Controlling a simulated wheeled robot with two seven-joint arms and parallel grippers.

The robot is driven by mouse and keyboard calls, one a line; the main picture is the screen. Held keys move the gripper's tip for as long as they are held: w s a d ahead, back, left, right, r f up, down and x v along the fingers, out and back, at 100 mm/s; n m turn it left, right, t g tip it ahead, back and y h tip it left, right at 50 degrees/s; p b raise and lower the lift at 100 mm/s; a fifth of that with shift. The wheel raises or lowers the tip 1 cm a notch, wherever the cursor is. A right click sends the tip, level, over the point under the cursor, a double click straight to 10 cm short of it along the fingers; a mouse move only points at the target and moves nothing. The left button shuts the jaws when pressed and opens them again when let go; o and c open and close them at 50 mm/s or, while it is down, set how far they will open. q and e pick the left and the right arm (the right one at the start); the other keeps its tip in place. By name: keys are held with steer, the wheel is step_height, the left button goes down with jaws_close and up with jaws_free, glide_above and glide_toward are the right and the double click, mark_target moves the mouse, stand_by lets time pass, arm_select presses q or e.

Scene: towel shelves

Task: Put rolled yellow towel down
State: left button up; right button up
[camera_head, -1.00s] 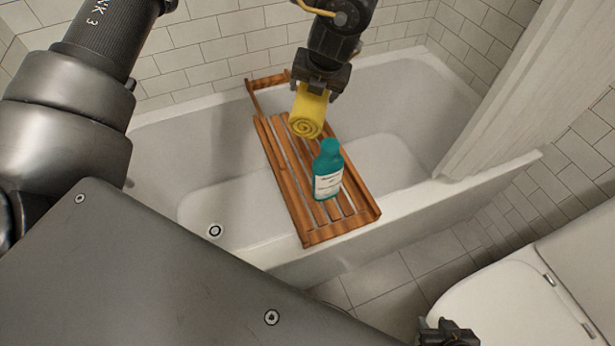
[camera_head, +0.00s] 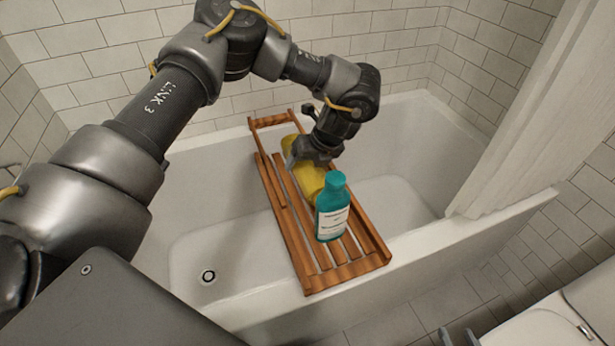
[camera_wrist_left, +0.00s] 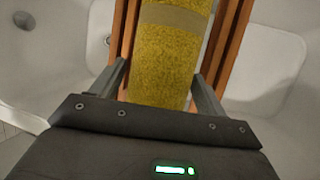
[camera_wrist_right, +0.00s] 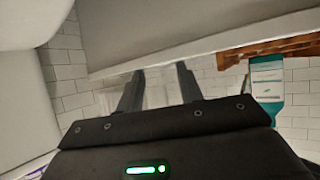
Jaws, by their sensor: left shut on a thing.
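The rolled yellow towel (camera_head: 308,182) lies lengthwise along the wooden bath tray (camera_head: 322,283), behind the teal bottle. It also shows in the left wrist view (camera_wrist_left: 172,60), with a tan band around it. My left gripper (camera_head: 302,155) is above the tray and shut on the towel, one finger on each side of it. The bottle and gripper hide parts of the towel, and I cannot tell whether its full length touches the slats. My right gripper (camera_wrist_right: 160,72) is open and empty, low near the tub's outer side; its fingers show at the bottom edge in the head view (camera_head: 460,338).
The teal bottle (camera_head: 332,210) stands upright on the tray, close to the towel's near end. The tray spans the white bathtub (camera_head: 225,262). A curtain (camera_head: 515,130) hangs at the right, and a toilet (camera_head: 545,325) is at the lower right.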

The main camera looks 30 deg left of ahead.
arm_select(q)
step_height(320, 180, down, 4)
steer(key=shift+r+b, duration=0.15)
steer(key=shift+b, duration=0.4)
steer(key=shift+f, duration=0.2)
arm_select(e)
steer(key=a+r+t+y, duration=0.1)
steer(key=w+a+r+t, duration=0.1)
steer(key=r, duration=0.1)
steer(key=shift+w+a+r+n+y, duration=0.2)
steer(key=shift+a+n+y, duration=0.1)
steer(key=shift+n+y, duration=0.1)
arm_select(q)
steer(key=o, duration=1.2)
